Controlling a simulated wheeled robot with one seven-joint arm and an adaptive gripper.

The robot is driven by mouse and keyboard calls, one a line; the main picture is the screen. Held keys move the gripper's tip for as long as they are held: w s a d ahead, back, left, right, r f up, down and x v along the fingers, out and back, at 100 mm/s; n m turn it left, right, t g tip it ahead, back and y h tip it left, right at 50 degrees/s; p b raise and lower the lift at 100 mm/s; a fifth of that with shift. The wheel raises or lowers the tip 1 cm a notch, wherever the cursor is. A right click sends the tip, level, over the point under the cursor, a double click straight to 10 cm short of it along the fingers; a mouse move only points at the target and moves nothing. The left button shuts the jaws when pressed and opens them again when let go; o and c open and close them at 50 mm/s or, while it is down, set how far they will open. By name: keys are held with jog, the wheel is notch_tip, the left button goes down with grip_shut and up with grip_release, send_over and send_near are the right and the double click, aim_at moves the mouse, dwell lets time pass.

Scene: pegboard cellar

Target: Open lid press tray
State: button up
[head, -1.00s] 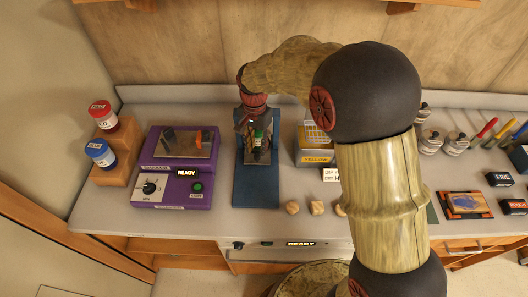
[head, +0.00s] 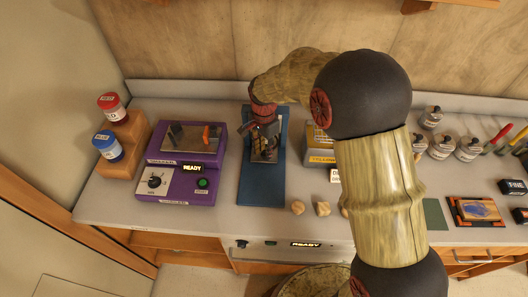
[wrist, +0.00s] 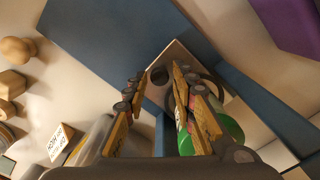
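A blue stand (head: 247,182) with an upright frame and a shiny panel stands mid-bench; I cannot tell for sure that it is the lid press. My gripper (head: 265,140) points down over its upper part and hides some of it. In the wrist view my gripper (wrist: 158,72) is open, its two yellow-brown fingers apart with nothing visible between the tips. Beyond the tips is a pale grey plate (wrist: 163,88) with a dark round spot, within the blue stand (wrist: 124,29). A green round thing (wrist: 230,128) shows behind the right finger, partly hidden.
A purple machine (head: 182,184) with a READY display stands left of the stand. Red (head: 112,106) and blue (head: 108,146) jars sit on a wooden step. A yellow box (head: 318,157) stands at right. Small wooden pieces (head: 323,209) lie in front. My arm hides bench behind it.

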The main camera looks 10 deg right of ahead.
jog(key=shift+f, duration=0.25)
jog(key=shift+c, duration=0.5)
grip_shut()
